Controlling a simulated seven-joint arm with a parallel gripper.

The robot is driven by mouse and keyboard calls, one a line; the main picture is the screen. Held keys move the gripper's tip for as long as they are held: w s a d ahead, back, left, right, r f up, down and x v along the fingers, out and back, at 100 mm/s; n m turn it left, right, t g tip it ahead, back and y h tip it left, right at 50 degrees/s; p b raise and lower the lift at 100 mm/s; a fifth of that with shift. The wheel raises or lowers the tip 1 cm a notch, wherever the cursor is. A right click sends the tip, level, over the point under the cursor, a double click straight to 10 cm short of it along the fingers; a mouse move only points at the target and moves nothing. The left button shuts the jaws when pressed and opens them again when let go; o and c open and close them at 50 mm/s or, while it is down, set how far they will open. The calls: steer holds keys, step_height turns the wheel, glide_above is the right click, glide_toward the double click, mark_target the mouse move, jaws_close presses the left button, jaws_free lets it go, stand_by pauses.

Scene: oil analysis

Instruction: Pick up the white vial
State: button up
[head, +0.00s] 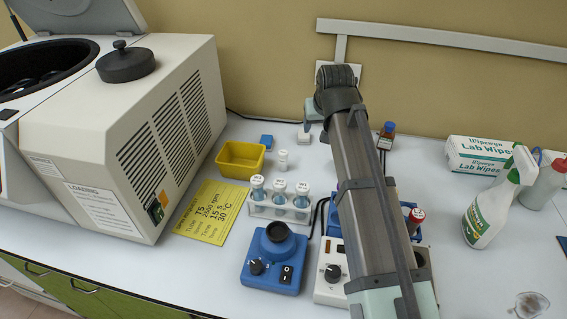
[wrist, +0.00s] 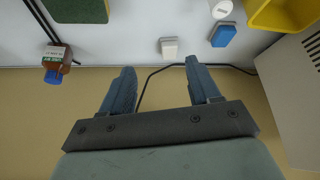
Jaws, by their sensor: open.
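The white vial (head: 283,161) stands upright on the bench in the head view, between the yellow bin and my arm, behind the tube rack. Its round white top is at the upper edge of the wrist view (wrist: 221,8), partly cut off. My gripper (wrist: 159,67) is open and empty, with its two fingers apart above the back of the bench near the wall. The vial is beyond the fingertips and to their right in the wrist view, not between them. In the head view the fingers are not clearly visible at the end of my arm.
A blue block (head: 266,142), a small white block (wrist: 169,47) and a yellow bin (head: 241,160) are near the vial. A rack (head: 262,210) with blue-liquid tubes stands in front. A brown bottle (wrist: 57,62) is left in the wrist view. A cable runs along the wall.

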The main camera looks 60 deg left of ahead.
steer(key=n+g, duration=0.1)
glide_toward(284, 155)
steer(key=r, duration=0.1)
steer(key=shift+h, duration=0.3)
steer(key=x, duration=0.8)
steer(key=shift+s+a+f, duration=0.15)
steer(key=shift+a, duration=0.05)
steer(key=shift+x, duration=2.7)
steer(key=shift+d, duration=0.1)
steer(key=c, duration=1)
